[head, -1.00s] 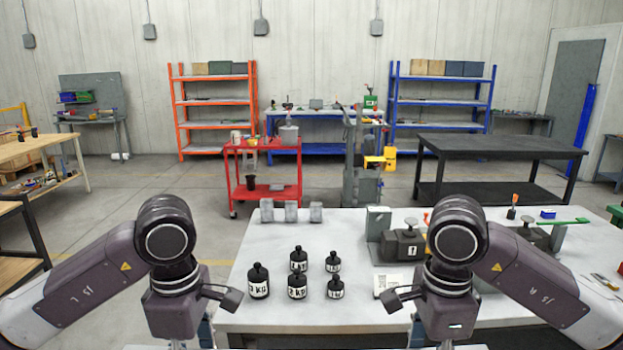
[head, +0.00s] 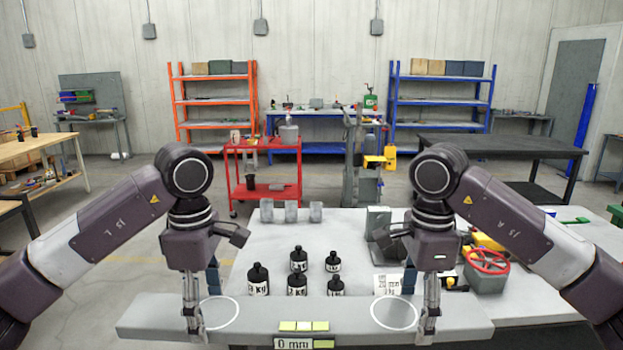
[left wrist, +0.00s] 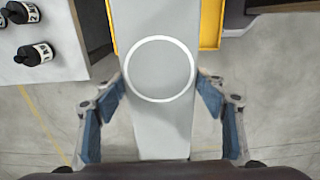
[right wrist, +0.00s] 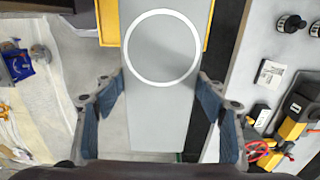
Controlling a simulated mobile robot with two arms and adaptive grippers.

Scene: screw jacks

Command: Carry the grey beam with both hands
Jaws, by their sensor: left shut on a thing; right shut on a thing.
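The long grey beam (head: 260,312) lies crosswise at the bottom of the head view and looks about level. It has two white circles and a yellow-green mark (head: 304,326) at its middle. My left gripper (head: 194,325) is shut on the beam near its left circle. My right gripper (head: 430,325) is shut on it near the right circle. In the left wrist view the beam (left wrist: 160,25) runs between the blue-padded fingers, and the right wrist view shows the same with the beam (right wrist: 165,105). The exact finger contact is partly hidden.
Several black weights (head: 297,285) stand on the white table (head: 240,262) behind the beam. Three grey blocks (head: 291,212) stand at its far edge. A "0 mm" label (head: 294,344) shows below the beam.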

